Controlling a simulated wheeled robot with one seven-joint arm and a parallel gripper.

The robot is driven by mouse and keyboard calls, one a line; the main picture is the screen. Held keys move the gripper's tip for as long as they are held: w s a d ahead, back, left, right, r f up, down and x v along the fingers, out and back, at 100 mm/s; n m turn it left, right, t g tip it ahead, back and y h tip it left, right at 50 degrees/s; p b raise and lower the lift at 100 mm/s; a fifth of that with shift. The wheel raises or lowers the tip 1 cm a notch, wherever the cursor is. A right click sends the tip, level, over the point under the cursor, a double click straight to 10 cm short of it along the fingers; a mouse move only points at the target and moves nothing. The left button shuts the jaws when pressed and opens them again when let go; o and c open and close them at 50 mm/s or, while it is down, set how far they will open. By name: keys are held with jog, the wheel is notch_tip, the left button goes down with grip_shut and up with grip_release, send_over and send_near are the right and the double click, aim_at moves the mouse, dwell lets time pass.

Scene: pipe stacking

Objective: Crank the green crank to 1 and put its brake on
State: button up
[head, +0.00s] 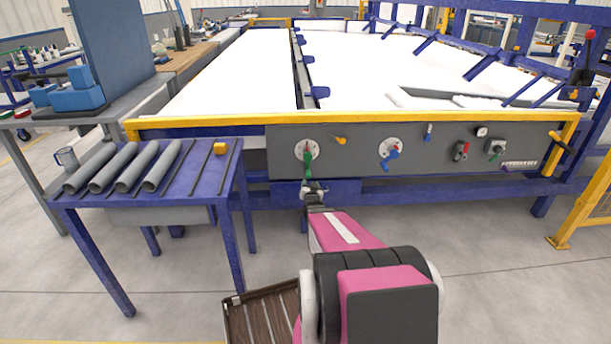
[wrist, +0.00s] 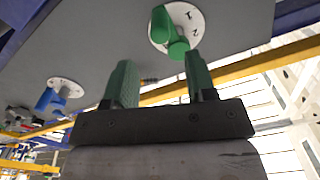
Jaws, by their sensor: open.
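The green crank (head: 308,157) sits on a round white dial (head: 300,146) at the left of the grey panel. In the head view its arm hangs down from the dial. In the wrist view the green crank (wrist: 162,25) and its knob are just beyond my fingertips, near the right finger. Marks show on the dial, but I cannot read which one the crank points to. My gripper (wrist: 160,65) is open and empty, with green fingers apart. In the head view my gripper (head: 312,188) is just below the crank. A small yellow lever (head: 340,140) is right of the dial; I cannot tell whether it is the brake.
A blue crank (head: 389,153) on its own dial, a blue lever (head: 428,132), a red-handled control (head: 460,151) and a gauge (head: 481,132) are farther right on the panel.

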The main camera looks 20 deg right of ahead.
aim_at(309, 171)
jog(key=x, duration=1)
grip_shut()
